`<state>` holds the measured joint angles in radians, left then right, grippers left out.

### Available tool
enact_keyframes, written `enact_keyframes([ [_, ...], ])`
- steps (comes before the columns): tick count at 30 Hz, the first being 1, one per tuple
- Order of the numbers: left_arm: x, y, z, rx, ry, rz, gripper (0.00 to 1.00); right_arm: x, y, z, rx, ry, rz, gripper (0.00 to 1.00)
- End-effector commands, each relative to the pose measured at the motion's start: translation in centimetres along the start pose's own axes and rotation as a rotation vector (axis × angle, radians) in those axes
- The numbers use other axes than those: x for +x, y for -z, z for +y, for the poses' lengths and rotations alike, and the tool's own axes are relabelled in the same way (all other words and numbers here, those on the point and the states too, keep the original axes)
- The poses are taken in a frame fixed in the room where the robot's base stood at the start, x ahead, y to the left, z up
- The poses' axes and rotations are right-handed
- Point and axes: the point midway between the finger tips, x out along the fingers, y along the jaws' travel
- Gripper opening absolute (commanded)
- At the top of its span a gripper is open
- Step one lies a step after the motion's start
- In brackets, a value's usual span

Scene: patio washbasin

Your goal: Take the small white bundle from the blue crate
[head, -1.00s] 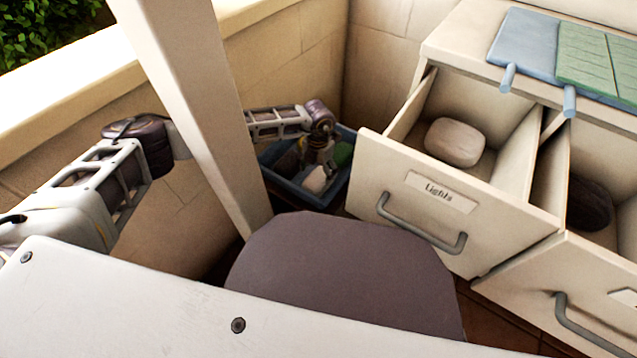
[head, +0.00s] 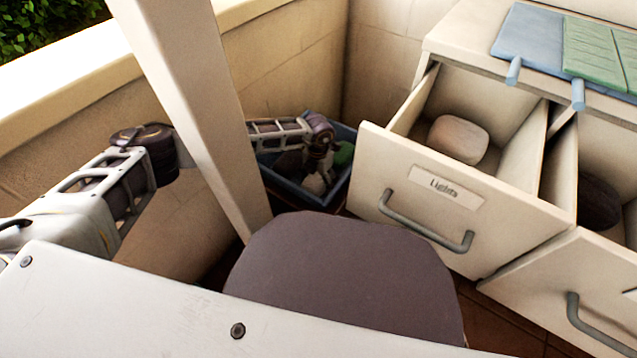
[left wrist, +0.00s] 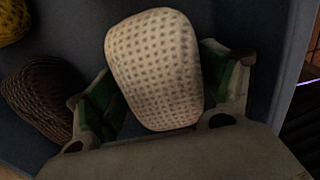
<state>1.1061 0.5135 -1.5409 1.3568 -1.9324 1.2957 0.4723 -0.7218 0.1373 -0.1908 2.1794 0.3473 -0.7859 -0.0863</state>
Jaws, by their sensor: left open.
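The small white bundle (left wrist: 155,68) lies in the blue crate (head: 312,199); in the left wrist view it looks pale with a dotted weave. In the head view the bundle (head: 314,184) is partly hidden by my left gripper (head: 318,170), which reaches down into the crate. In the left wrist view my left gripper (left wrist: 165,90) is open, with one finger on each side of the bundle. I cannot tell whether the fingers touch it. My right gripper is not in view.
A dark woven bundle (left wrist: 38,95) and a yellow one (left wrist: 13,20) lie left of it in the crate. A green item (head: 344,154) lies at the crate's right. An open drawer labelled Lights (head: 440,205) stands close to the crate's right. A pale post (head: 195,110) crosses before my arm.

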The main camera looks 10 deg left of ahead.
Motion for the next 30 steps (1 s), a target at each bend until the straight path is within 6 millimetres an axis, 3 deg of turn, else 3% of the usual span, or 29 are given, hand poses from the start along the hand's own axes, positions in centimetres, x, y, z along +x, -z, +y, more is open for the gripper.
enact_keyframes([
  [15, 0.21, 0.00, -0.02, 0.000, 0.000, 0.000, 0.81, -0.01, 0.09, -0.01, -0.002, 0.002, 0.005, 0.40],
  [24, 0.21, 0.01, -0.02, 0.000, 0.000, 0.000, 0.45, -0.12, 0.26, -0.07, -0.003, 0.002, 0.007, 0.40],
  [30, 0.19, 0.00, -0.01, 0.000, 0.000, 0.000, 0.45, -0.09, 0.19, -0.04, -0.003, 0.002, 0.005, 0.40],
])
